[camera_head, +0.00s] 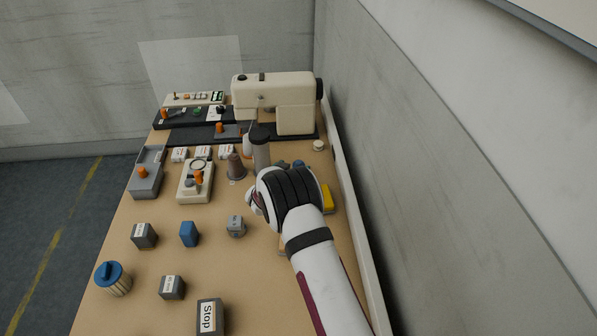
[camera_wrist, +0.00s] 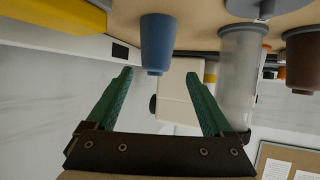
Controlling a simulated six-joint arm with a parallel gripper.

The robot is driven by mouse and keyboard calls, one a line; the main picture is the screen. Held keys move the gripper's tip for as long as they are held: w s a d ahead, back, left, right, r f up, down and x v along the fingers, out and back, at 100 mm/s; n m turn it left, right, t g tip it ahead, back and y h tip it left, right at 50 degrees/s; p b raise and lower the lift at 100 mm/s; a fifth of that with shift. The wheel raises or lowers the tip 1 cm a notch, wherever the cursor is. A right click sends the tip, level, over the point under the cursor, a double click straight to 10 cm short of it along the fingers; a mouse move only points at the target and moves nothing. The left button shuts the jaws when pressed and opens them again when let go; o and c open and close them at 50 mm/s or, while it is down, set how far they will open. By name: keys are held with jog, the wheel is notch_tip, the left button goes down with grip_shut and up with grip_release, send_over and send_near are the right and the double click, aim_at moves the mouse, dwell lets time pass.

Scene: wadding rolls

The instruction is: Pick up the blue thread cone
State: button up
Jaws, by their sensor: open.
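The blue thread cone (camera_wrist: 157,43) shows in the wrist view, where the picture is turned over and the table is at the top. It stands just beyond the tips of my gripper (camera_wrist: 159,76), centred between the two green fingers. The fingers are spread apart with nothing between them, and a gap to the cone seems to remain. In the head view my wrist hides the fingers, and only a bit of blue (camera_head: 299,163), probably the cone, shows behind it.
A grey cylinder (camera_head: 261,152) and a brown cone (camera_head: 236,168) stand left of my wrist. A yellow object (camera_head: 327,198) lies to its right, near the wall-side ledge. The sewing machine (camera_head: 296,105) stands behind. Several small blocks lie at the front left.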

aim_at(299, 163)
jog(key=x, duration=0.4)
jog(key=shift+d+f, duration=0.3)
jog(key=shift+d, duration=0.05)
grip_shut()
